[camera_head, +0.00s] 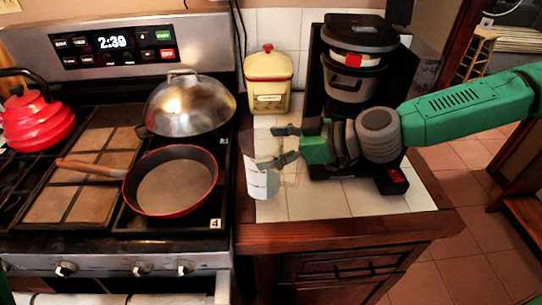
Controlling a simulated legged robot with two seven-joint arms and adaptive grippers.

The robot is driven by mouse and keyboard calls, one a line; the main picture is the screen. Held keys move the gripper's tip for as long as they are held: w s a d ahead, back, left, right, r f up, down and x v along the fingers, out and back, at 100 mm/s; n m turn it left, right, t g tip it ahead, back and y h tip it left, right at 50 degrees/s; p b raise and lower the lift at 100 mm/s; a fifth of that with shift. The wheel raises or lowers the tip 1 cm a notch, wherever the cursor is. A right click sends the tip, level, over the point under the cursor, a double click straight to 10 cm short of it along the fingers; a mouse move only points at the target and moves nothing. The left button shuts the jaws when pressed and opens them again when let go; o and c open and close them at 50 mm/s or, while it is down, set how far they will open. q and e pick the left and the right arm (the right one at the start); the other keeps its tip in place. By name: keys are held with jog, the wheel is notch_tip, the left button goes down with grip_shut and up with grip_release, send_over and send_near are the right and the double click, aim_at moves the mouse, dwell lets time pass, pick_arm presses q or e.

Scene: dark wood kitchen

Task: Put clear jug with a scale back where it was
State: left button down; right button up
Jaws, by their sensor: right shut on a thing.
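The clear jug with a scale (258,182) stands upright or nearly so at the left edge of the white-tiled counter, close to the stove. It is see-through, with faint markings on its side. My right gripper (279,147) reaches in from the right and is shut on the jug near its upper part. The fingers and the jug's transparency hide part of its rim and handle. I cannot tell whether its base touches the counter. My left gripper is not in view.
A black coffee maker (340,75) stands behind my right gripper. A cream canister with a red knob (268,80) is at the back. On the stove left are a red-rimmed pan (172,188), a domed lid (190,105) and a red kettle (38,120). The front tiles (320,200) are clear.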

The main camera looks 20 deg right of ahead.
notch_tip(320, 180, down, 3)
jog(key=shift+d+r, duration=0.1)
jog(key=shift+r, duration=0.05)
jog(key=shift+b, duration=0.3)
jog(key=o, duration=1.7)
jog(key=p+v, duration=0.3)
jog(key=v, duration=0.9)
